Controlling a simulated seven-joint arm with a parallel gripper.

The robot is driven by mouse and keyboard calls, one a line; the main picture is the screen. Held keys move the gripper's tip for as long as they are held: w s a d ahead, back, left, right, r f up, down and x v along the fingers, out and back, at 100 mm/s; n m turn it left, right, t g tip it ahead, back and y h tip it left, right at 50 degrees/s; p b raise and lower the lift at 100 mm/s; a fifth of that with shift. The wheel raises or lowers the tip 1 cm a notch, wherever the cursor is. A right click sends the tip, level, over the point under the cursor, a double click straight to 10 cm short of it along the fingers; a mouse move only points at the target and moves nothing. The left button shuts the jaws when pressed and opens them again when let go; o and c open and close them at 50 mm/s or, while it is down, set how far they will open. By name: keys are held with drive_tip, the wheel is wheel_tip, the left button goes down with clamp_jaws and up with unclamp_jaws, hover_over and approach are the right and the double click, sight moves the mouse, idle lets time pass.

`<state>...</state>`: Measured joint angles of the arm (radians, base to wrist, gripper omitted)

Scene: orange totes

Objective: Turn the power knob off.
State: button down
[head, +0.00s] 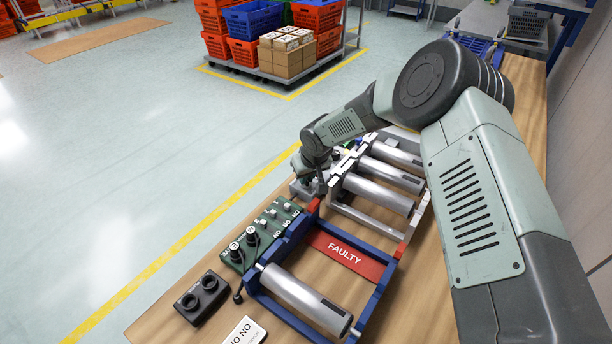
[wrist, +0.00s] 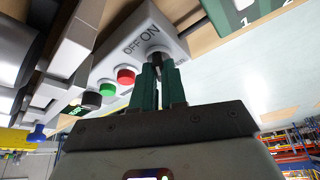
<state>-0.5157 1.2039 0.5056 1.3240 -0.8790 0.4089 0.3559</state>
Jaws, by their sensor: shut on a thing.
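The black power knob (wrist: 155,54) sits on a light grey control box (wrist: 187,50) with OFF and ON lettering beside it. My gripper (wrist: 159,69) has its two green fingers closed around the knob in the wrist view. The angle hides which word the knob points to. A red button (wrist: 126,76), a green button (wrist: 107,89) and a black button (wrist: 91,99) line the same face. In the head view, my gripper (head: 312,184) is down at the grey box (head: 298,191), beside the conveyor. My arm hides the knob there.
A green switch panel (head: 262,232) and a black two-button box (head: 202,298) stand near the box. Stacked totes (head: 258,22) stand on the floor behind.

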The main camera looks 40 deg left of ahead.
drive_tip(key=n+g, duration=0.1)
drive_tip(key=n, duration=0.2)
drive_tip(key=n+g, duration=0.2)
drive_tip(key=n, duration=0.2)
drive_tip(key=shift+w+y, duration=0.2)
drive_tip(key=shift+y, duration=0.1)
drive_tip(key=n, duration=0.2)
drive_tip(key=n+g, duration=0.1)
drive_tip(key=n, duration=0.1)
drive_tip(key=shift+w+n+g, duration=0.1)
drive_tip(key=shift+n+g, duration=0.2)
drive_tip(key=shift+n+g+h, duration=0.5)
drive_tip(key=shift+n+h, duration=0.2)
drive_tip(key=shift+n, duration=1)
drive_tip(key=shift+w, duration=0.1)
drive_tip(key=c, duration=1.2)
unclamp_jaws()
drive_tip(key=shift+r, duration=0.15)
drive_tip(key=v, duration=1)
drive_tip(key=shift+w+d+r, duration=0.1)
drive_tip(key=shift+w+r, duration=0.05)
drive_tip(key=shift+r, duration=0.15)
